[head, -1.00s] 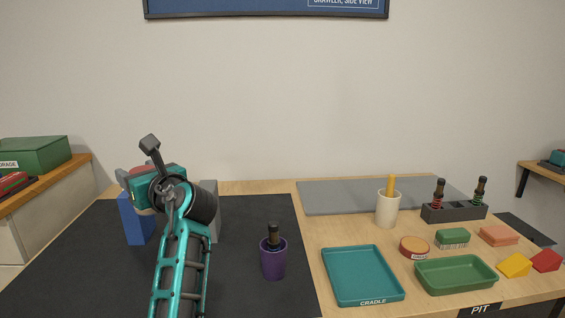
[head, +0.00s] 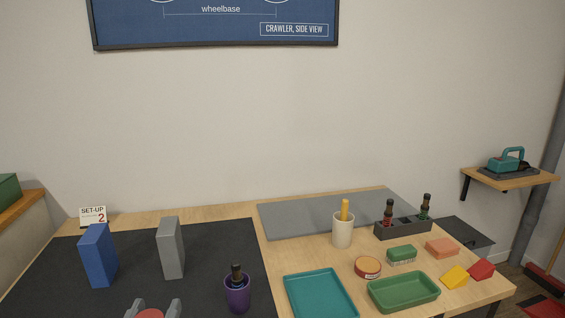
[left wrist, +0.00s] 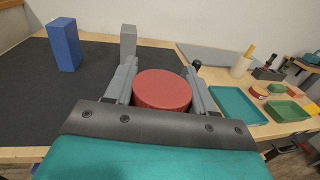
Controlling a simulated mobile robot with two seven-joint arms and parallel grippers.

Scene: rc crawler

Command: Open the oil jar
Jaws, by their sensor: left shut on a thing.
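My left gripper (head: 152,309) shows only by its fingertips at the bottom edge of the head view. In the left wrist view its two grey fingers (left wrist: 160,88) are shut on the sides of a round red lid-like piece (left wrist: 162,90), which also shows in the head view (head: 150,314). Whether a jar body sits under the red piece is hidden. A purple cup (head: 238,294) with a dark-topped part in it stands on the black mat, to the right of the gripper. My right gripper is not in view.
A blue block (head: 98,256) and a grey block (head: 171,248) stand on the black mat (head: 45,280). To the right are a teal tray (head: 320,295), a green tray (head: 404,293), a round orange tin (head: 368,267), a white cup (head: 343,233) and a dark rack (head: 403,230).

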